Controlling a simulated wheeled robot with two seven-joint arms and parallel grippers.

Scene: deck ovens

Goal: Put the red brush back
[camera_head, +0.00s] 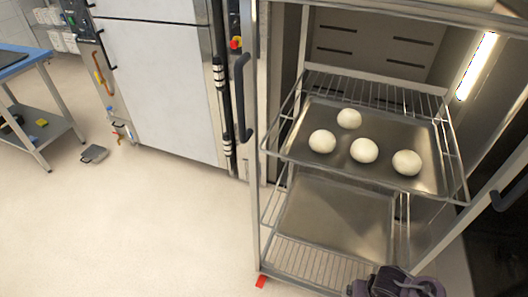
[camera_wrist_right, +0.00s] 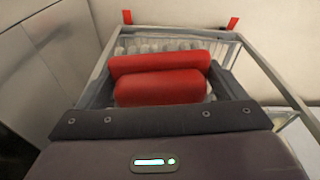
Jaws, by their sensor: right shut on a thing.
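My right gripper (camera_wrist_right: 160,82) is shut on a red thing, which I take to be the red brush (camera_wrist_right: 160,88). It shows as two rounded red bars across the jaws in the right wrist view, with pale, bristle-like shapes behind them. In the head view only the dark purple body of the right gripper (camera_head: 395,283) shows, at the bottom edge in front of the rack's lower right. The brush is not visible there. My left gripper is not in view.
A metal rack (camera_head: 256,150) holds an upper tray (camera_head: 310,158) with several white dough balls, above an empty lower tray (camera_head: 340,215). A dark handle (camera_head: 243,98) stands at its left. A blue-topped table (camera_head: 25,62) is far left. The floor at left is mostly clear.

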